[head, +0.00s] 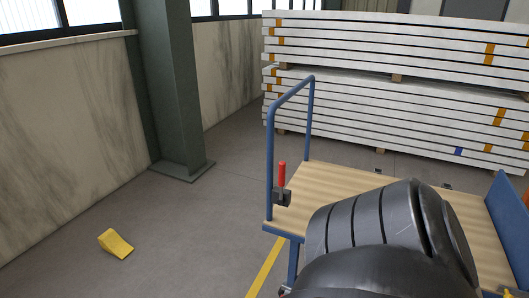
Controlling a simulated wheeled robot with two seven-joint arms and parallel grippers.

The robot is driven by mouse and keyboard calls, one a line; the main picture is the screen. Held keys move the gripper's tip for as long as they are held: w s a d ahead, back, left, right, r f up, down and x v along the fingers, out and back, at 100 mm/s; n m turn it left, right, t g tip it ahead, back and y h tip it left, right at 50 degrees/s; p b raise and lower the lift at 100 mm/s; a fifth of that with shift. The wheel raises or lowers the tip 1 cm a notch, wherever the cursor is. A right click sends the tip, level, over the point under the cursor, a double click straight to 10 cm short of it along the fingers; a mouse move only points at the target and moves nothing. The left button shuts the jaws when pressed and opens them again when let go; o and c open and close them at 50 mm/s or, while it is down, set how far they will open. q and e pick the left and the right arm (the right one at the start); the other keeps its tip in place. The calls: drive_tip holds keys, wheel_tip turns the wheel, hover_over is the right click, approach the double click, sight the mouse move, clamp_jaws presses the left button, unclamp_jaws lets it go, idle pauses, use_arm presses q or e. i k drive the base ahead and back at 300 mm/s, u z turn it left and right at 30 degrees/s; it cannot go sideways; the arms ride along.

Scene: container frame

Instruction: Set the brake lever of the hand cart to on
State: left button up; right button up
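The hand cart stands at the right of the head view, with a wooden deck (340,185) and a blue tubular push handle (270,150) at its left end. The brake lever (282,174) has a red grip and points upright from a dark block beside the handle's near post. A large dark grey rounded part with ribbed bands, probably my own arm, covers the near part of the deck. No fingertips of either gripper show, and neither is seen touching the lever.
Stacks of white boards (390,95) stand behind the cart. A green steel column (175,90) rises by the wall at the left. A yellow wedge (116,243) lies on the floor at the lower left. The floor between wedge and cart is clear, with a yellow line (265,270).

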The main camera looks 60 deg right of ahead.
sight(280, 201)
drive_tip(key=z, duration=0.75)
drive_tip(key=i, duration=1)
drive_tip(key=z, duration=1.05)
